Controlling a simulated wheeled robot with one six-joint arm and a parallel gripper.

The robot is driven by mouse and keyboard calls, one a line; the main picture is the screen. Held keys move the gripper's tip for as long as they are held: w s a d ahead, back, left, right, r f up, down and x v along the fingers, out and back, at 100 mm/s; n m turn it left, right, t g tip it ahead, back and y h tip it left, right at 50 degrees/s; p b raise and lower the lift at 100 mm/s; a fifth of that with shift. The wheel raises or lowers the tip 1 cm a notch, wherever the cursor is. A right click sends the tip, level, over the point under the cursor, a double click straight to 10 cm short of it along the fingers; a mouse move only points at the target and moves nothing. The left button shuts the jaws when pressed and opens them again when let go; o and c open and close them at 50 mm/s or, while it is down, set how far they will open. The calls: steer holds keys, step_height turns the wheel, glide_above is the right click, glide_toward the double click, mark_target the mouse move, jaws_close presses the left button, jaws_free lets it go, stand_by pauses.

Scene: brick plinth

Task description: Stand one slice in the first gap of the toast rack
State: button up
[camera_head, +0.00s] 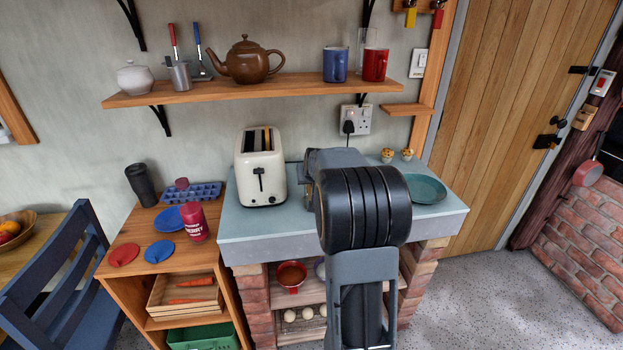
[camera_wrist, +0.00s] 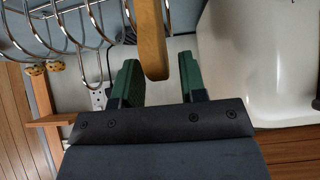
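A brown slice (camera_wrist: 151,35) shows edge-on in the wrist view, with its lower end between the green fingers of my gripper (camera_wrist: 159,64). A narrow gap shows between the slice and the right finger, so the gripper looks open around it. The wire toast rack (camera_wrist: 72,32) is at upper left, close beside the slice; I cannot tell whether the slice stands in a gap of it. The cream toaster (camera_head: 262,180) stands on the counter in the head view and fills the right of the wrist view (camera_wrist: 240,60). My arm hides the gripper and rack in the head view.
The blue-grey counter (camera_head: 240,222) also holds a teal plate (camera_head: 427,189) at right and two muffins (camera_head: 407,154) at the back. A wooden shelf (camera_head: 200,94) with a teapot and mugs hangs above. A socket with a plug (camera_head: 356,121) is on the wall.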

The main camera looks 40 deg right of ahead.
steer(key=shift+r, duration=0.25)
steer(key=v, duration=1.2)
steer(key=s+a+f+n+g+y, duration=0.2)
steer(key=s+a+f, duration=0.3)
steer(key=s+a, duration=0.3)
steer(key=s+a+f+n+g+y, duration=0.2)
steer(key=s+a+f, duration=0.4)
steer(key=a, duration=0.9)
steer(key=s+n, duration=0.1)
steer(key=s, duration=0.2)
steer(key=shift+s+f+g+b, duration=0.15)
steer(key=shift+s+g+b, duration=0.15)
steer(key=shift+b, duration=0.05)
steer(key=shift+a, duration=0.1)
